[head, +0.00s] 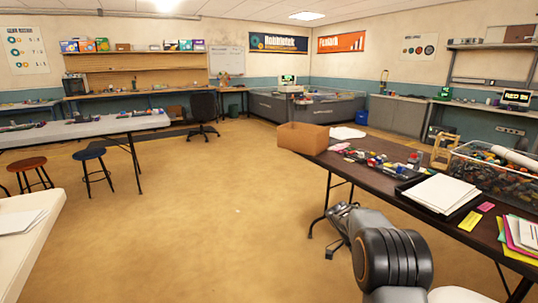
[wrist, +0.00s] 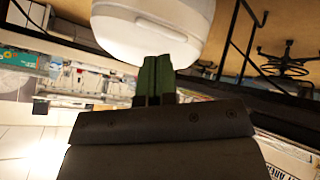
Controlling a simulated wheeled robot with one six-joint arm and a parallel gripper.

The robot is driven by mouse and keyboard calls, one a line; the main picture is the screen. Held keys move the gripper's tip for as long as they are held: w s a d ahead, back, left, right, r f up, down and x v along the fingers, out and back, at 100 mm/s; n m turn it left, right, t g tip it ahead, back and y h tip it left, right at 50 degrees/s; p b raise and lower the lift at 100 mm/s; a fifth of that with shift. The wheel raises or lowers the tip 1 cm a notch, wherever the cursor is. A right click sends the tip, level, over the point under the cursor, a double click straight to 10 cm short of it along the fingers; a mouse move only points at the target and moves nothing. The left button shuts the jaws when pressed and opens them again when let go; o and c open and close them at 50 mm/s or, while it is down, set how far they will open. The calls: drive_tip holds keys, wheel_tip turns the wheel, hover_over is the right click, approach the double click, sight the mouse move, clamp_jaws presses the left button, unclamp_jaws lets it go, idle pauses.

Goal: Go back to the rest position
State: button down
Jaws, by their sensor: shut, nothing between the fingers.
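My gripper (head: 338,212) shows in the head view at the lower middle, past the dark rounded joint of my arm. It is beside the left end of the dark table (head: 405,199), over the floor and apart from the table. In the wrist view my gripper (wrist: 157,62) has its two green fingers together, with nothing between them. A white rounded shape, which may be part of my own body, fills the top of the wrist view behind the fingers. The wrist picture looks upside down.
The dark table on the right bears a cardboard box (head: 302,138), a paper tray (head: 440,193) and a wire basket of parts (head: 492,172). A white table (head: 85,128) and two stools (head: 88,154) stand at the left. The floor (head: 225,205) between is clear.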

drive_tip(key=s+a+r+n+t+y+p, duration=0.2)
drive_tip(key=s+a+r+n+p, duration=0.3)
drive_tip(key=r, duration=0.5)
drive_tip(key=s+a+r+n+t+y+p, duration=0.2)
drive_tip(key=s+a+r+n+t+p, duration=0.2)
drive_tip(key=s+r+n+p, duration=0.4)
drive_tip(key=s+a+r+n+t+y+p, duration=0.2)
drive_tip(key=s+a+r+n+p, duration=0.4)
drive_tip(key=r+p, duration=0.4)
wheel_tip(320, 180, up, 2)
drive_tip(key=shift+s+a+r+n+t+y, duration=0.15)
drive_tip(key=shift+s+a+n+t+y, duration=0.1)
drive_tip(key=shift+a+n+t+y, duration=0.3)
drive_tip(key=shift+d+h, duration=0.1)
drive_tip(key=shift+h, duration=0.15)
